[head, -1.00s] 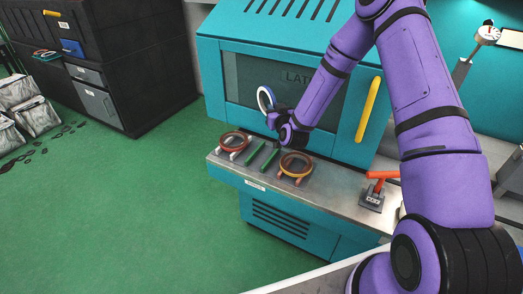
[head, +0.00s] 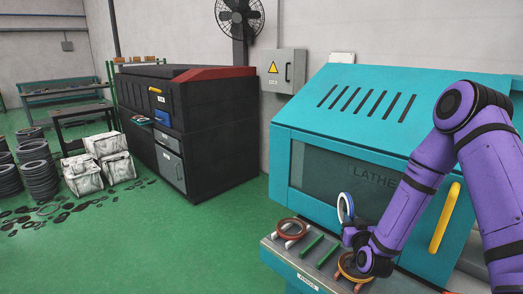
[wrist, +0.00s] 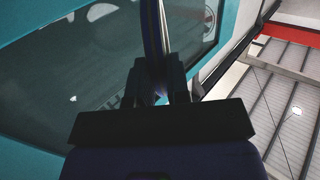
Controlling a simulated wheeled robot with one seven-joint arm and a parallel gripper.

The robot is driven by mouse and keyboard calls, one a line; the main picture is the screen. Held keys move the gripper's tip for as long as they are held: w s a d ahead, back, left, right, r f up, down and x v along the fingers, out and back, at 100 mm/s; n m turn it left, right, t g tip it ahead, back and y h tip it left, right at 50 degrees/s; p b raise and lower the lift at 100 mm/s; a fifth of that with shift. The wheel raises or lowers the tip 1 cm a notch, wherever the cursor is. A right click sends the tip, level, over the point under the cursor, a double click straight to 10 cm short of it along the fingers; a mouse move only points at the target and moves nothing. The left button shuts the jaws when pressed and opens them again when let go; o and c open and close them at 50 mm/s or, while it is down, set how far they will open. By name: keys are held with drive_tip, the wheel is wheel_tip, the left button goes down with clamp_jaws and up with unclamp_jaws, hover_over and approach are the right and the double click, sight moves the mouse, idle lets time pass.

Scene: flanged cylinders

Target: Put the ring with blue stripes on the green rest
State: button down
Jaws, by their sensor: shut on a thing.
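The ring with blue stripes (head: 345,207), pale with blue on its edge, is upright in my gripper (head: 347,228). My gripper is shut on its lower part and holds it in front of the lathe window. In the wrist view the ring (wrist: 153,35) shows edge-on, rising from between the fingers (wrist: 155,80) of my gripper. The green rest (head: 312,245) is a pair of green bars on the metal shelf in front of the lathe. No ring lies on it. The held ring is above the shelf; its exact height is hard to tell.
A red-brown ring (head: 291,228) lies on a pale rest left of the green one. An orange-brown ring (head: 352,268) lies on a rest to the right, partly hidden by my arm. The teal lathe (head: 300,150) with a yellow handle (head: 444,218) stands close behind.

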drive_tip(key=n, duration=0.3)
drive_tip(key=shift+a, duration=0.15)
drive_tip(key=n, duration=0.9)
drive_tip(key=shift+n, duration=0.3)
drive_tip(key=n, duration=0.2)
drive_tip(key=shift+n, duration=1.7)
